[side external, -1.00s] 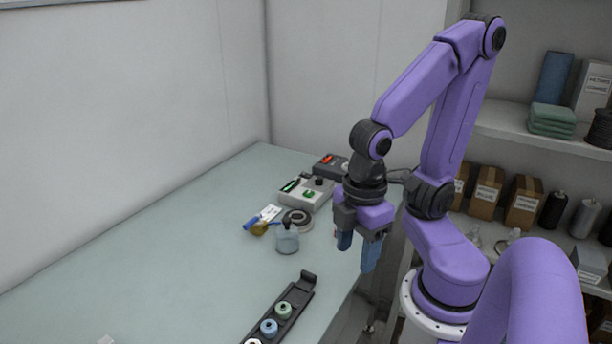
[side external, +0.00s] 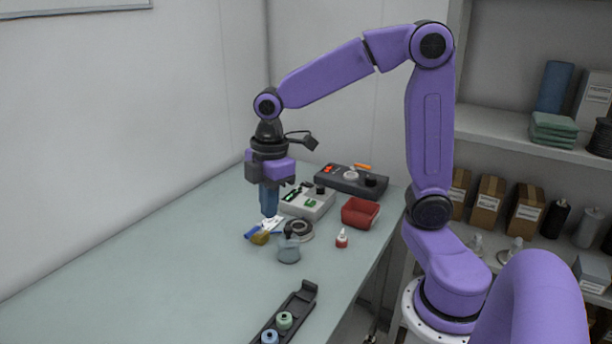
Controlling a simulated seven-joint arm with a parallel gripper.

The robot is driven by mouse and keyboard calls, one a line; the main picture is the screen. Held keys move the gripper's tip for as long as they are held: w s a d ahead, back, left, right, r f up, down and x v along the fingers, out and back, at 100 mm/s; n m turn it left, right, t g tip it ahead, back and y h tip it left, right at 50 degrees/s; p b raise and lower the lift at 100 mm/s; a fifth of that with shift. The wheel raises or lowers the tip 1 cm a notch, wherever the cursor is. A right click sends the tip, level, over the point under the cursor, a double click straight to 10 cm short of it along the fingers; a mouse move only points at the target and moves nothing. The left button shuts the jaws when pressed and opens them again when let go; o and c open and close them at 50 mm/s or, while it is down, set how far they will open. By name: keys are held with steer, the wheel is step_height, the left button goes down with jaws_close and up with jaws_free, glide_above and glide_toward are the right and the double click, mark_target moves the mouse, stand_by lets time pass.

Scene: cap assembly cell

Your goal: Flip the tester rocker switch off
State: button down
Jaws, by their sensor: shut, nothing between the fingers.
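A light grey box (side external: 317,212) with a green-lit strip, a black knob and a green part stands towards the back of the table. A dark box (side external: 345,184) with a red-lit part and knobs is behind it. I cannot tell from this view which is the tester, and no rocker switch or its position can be made out. My gripper (side external: 269,214) points down with its blue fingers together and empty. In the picture it is just left of the light grey box, over the cluttered spot by the white card. I see no clear contact.
A red bin (side external: 360,212) and a small red-and-white bottle (side external: 342,239) are to the right. A black rack (side external: 303,297) stands in front. The left table is clear.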

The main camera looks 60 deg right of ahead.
steer(key=w+d+n, duration=0.1)
steer(key=w+d, duration=0.8)
steer(key=w, duration=0.1)
steer(key=n+t, duration=0.1)
steer(key=n, duration=0.1)
glide_above(305, 182)
steer(key=s, duration=0.2)
step_height(305, 182, down, 2)
steer(key=shift+f, duration=0.15)
steer(key=f, duration=0.4)
steer(key=w+f, duration=0.1)
steer(key=f, duration=0.9)
steer(key=shift+w, duration=0.3)
